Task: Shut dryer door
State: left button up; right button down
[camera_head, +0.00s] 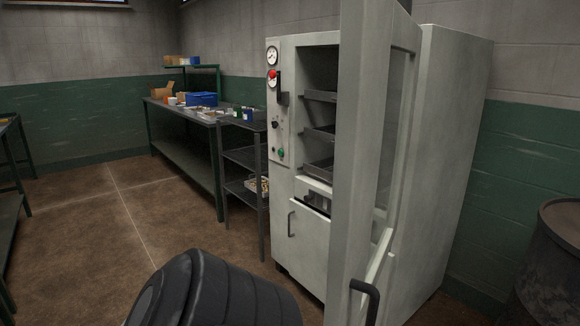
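The dryer (455,150) is a tall off-white cabinet in the middle right of the head view. Its upper door (362,150) stands open, swung out toward me, and I see it nearly edge-on with a glass window (392,130) on its right side. A dark curved handle (369,294) shows near the bottom of the view, by the door. Through the opening I see metal trays (320,134) on several levels. The door hides the right part of the opening. Neither of my grippers is in view.
A control panel (277,100) with gauges is left of the opening; a lower door (308,240) appears shut. A dark drum (555,265) is at right. The floor (90,250) at left is mostly clear.

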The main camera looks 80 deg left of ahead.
aim_at(381, 44)
jog(key=u, duration=1.8)
jog(key=i, duration=0.5)
jog(key=u, duration=0.6)
jog(key=k, duration=0.3)
jog(key=z, duration=0.4)
